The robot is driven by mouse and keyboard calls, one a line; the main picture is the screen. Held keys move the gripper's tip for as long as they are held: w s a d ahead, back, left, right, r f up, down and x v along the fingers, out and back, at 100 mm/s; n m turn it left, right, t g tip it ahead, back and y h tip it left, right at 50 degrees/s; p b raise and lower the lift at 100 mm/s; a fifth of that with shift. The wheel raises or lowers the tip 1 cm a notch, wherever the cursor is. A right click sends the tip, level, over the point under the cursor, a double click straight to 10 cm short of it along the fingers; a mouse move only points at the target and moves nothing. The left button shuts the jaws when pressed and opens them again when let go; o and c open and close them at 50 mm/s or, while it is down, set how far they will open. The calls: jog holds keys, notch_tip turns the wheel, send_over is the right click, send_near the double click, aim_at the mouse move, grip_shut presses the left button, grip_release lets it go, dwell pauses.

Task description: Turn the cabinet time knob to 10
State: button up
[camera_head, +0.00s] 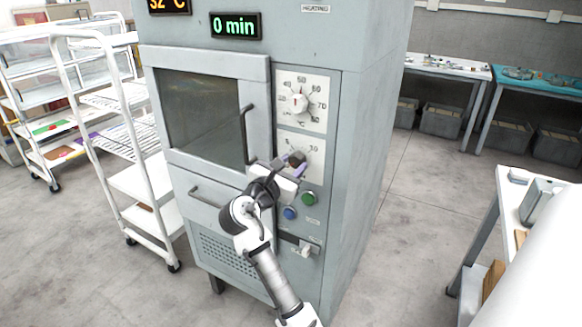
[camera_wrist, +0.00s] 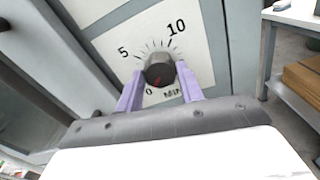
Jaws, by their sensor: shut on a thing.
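The time knob (camera_wrist: 158,68) is a dark round knob on a white dial plate (camera_wrist: 203,50) marked 0, 5, 10 and MIN. A red mark on the knob points down toward the 0. My gripper (camera_wrist: 160,70) has its two purple fingers on either side of the knob and is shut on it. In the head view my gripper (camera_head: 290,164) is at the lower dial of the grey cabinet (camera_head: 350,130), and it covers part of that dial. The green display (camera_head: 236,25) reads 0 min.
A temperature dial (camera_head: 299,101) sits above the time dial. A green button (camera_head: 309,198) and a blue button (camera_head: 290,213) are just below my gripper. The door handle (camera_head: 246,133) stands out close to the left. A white rack (camera_head: 105,130) stands further left.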

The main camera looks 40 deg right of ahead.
jog(key=m+b, duration=0.1)
jog(key=m, duration=0.4)
jog(key=shift+f, duration=0.15)
jog(key=m+b, duration=0.1)
jog(key=m, duration=0.3)
jog(key=shift+m, duration=0.3)
jog(key=m+b, duration=0.1)
jog(key=m, duration=0.3)
jog(key=shift+m, duration=0.3)
jog(key=m+b, duration=0.1)
jog(key=m, duration=0.3)
jog(key=shift+f+m, duration=0.15)
jog(key=shift+m, duration=0.15)
jog(key=m+b, duration=0.2)
jog(key=m, duration=0.2)
jog(key=m+b, duration=0.1)
jog(key=m, duration=0.3)
jog(key=shift+f+b, duration=0.1)
jog(key=shift+b, duration=0.3)
jog(key=m+b, duration=0.2)
jog(key=m, duration=0.2)
jog(key=shift+m+b, duration=1.05)
jog(key=shift+m, duration=1.15)
